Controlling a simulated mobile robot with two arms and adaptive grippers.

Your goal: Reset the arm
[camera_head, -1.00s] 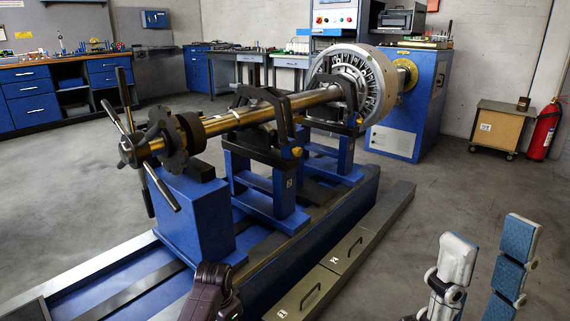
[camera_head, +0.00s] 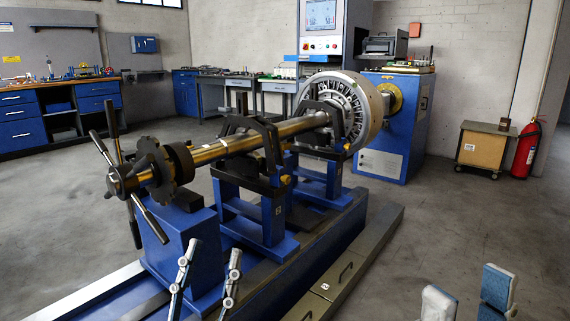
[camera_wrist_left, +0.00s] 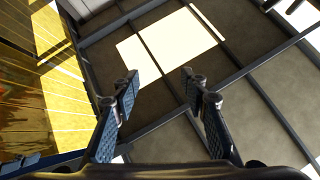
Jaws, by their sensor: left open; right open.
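My left gripper (camera_head: 208,256) stands at the bottom of the head view with its two slim fingers pointing up, apart and empty. It appears in front of the near end of the balancing machine's blue bed. In the left wrist view my left gripper (camera_wrist_left: 160,82) shows both padded fingers apart, with nothing between them. My right gripper (camera_head: 467,282) is at the bottom right of the head view. Its blue-padded fingertips stand apart with bare floor behind. Most of both arms is out of view.
The rotor (camera_head: 340,105) and its long shaft lie across blue stands (camera_head: 262,215). A spoked handle (camera_head: 120,180) sticks out at the near end. A blue cabinet (camera_head: 397,130), a wooden cart (camera_head: 485,147) and a red extinguisher (camera_head: 526,150) stand behind. Floor at right is clear.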

